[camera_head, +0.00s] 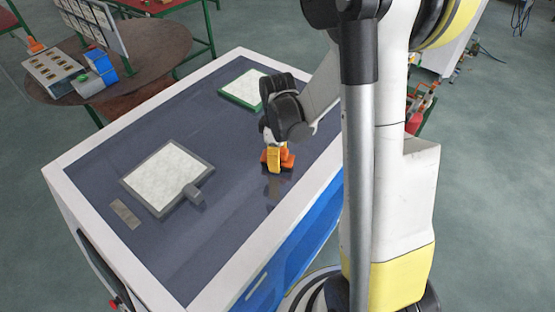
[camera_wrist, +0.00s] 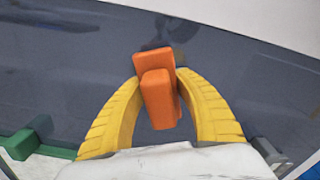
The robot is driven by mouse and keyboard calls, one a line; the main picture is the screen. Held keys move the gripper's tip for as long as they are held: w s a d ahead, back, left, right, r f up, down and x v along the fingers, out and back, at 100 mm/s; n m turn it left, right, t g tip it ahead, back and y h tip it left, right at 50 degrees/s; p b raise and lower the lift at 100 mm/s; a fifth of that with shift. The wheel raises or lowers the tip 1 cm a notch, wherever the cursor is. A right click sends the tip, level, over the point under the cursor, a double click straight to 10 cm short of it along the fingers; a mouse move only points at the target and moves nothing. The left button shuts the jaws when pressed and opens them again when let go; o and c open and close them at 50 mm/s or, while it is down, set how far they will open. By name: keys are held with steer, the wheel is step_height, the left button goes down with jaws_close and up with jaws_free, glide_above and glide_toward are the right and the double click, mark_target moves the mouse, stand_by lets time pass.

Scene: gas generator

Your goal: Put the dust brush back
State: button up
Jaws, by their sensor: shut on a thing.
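An orange block-shaped thing (camera_head: 287,158), apparently the dust brush, is between the yellow fingers of my gripper (camera_head: 274,160). In the wrist view both curved yellow fingers of my gripper (camera_wrist: 158,98) press on the sides of the orange brush (camera_wrist: 157,90). It is at or just above the dark tabletop (camera_head: 213,140), near its right edge; I cannot tell whether it touches. Any bristles are hidden.
A green-framed white panel (camera_head: 242,90) lies behind my gripper. A grey-framed white panel (camera_head: 167,178) with a grey block (camera_head: 194,193) lies to the left. A small grey plate (camera_head: 126,214) lies near the front left edge. The tabletop between the panels is clear.

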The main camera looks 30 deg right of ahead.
steer(key=shift+f, duration=0.2)
steer(key=o, duration=1.1)
steer(key=shift+r, duration=0.1)
